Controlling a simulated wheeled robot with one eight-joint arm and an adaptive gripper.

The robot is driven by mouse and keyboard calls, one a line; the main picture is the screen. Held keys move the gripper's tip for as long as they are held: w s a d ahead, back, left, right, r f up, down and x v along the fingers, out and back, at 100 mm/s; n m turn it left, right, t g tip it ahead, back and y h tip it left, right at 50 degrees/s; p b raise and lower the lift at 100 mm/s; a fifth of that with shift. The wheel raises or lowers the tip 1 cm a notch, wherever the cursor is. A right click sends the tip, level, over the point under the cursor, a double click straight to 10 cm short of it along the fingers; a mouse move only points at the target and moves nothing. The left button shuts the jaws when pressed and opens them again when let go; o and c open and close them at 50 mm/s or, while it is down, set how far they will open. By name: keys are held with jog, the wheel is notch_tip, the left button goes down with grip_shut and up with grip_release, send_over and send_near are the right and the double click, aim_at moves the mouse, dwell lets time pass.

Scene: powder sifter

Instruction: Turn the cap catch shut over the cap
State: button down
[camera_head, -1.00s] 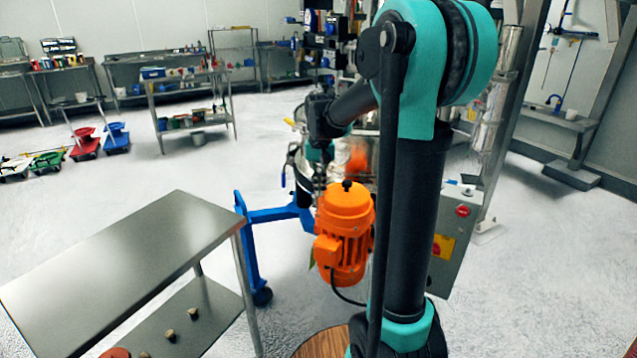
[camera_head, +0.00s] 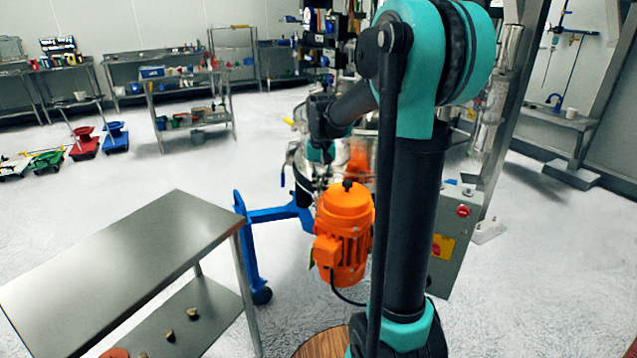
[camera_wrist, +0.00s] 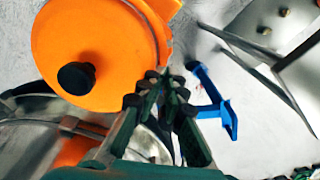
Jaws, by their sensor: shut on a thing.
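My gripper (camera_wrist: 163,82) shows in the wrist view with its fingers drawn together at the tips, beside the rim of the orange motor (camera_wrist: 95,50). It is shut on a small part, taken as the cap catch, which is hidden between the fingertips. The cap cannot be made out clearly. The shiny steel sifter body (camera_wrist: 30,130) lies below the motor in the wrist view, partly behind my fingers. In the head view the orange motor (camera_head: 343,225) stands in front of the sifter, and my arm hides much of it.
A blue stand leg (camera_head: 275,214) reaches out left of the motor. A steel table (camera_head: 120,265) with small pieces on its lower shelf stands at front left. A grey control box (camera_head: 455,235) is right of my arm.

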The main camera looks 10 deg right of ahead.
jog(key=shift+d, duration=0.15)
notch_tip(320, 180, up, 7)
jog(key=shift+s+a, duration=0.15)
jog(key=shift+a, duration=0.05)
dwell(0.9)
